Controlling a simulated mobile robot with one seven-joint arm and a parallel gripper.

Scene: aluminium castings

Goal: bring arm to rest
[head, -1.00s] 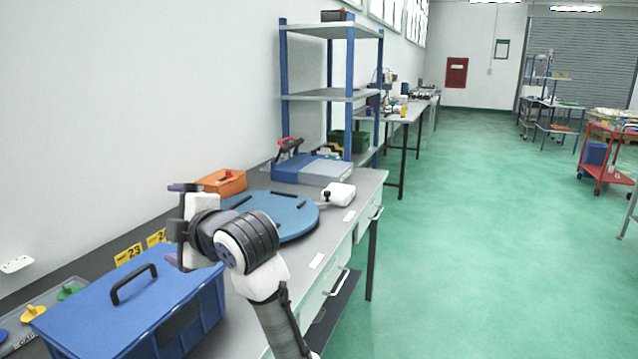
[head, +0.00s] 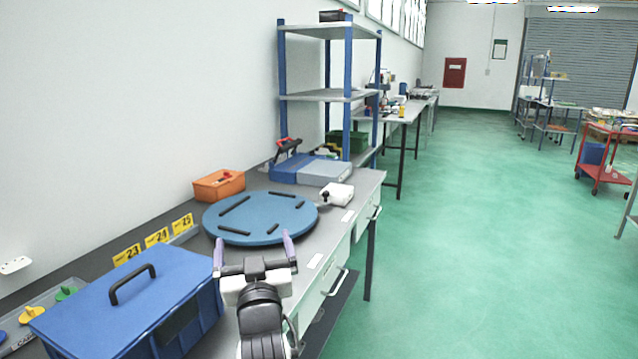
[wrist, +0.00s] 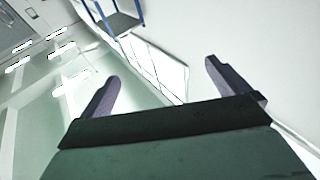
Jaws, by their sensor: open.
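My gripper (head: 254,250) is in the head view above the front part of the workbench (head: 352,199), beside the blue lidded box. Its two purple-grey fingers are spread apart with nothing between them. In the wrist view my gripper (wrist: 160,85) is also open and empty. Behind its fingers that view shows wall, windows and ceiling lights at a tilt, and no bench surface.
A blue box (head: 110,300) with a black handle stands left of my gripper. A round blue turntable (head: 260,217) with black bars lies just beyond it. An orange bin (head: 218,185), a blue-grey device (head: 310,170) and a shelf rack (head: 330,95) stand farther back.

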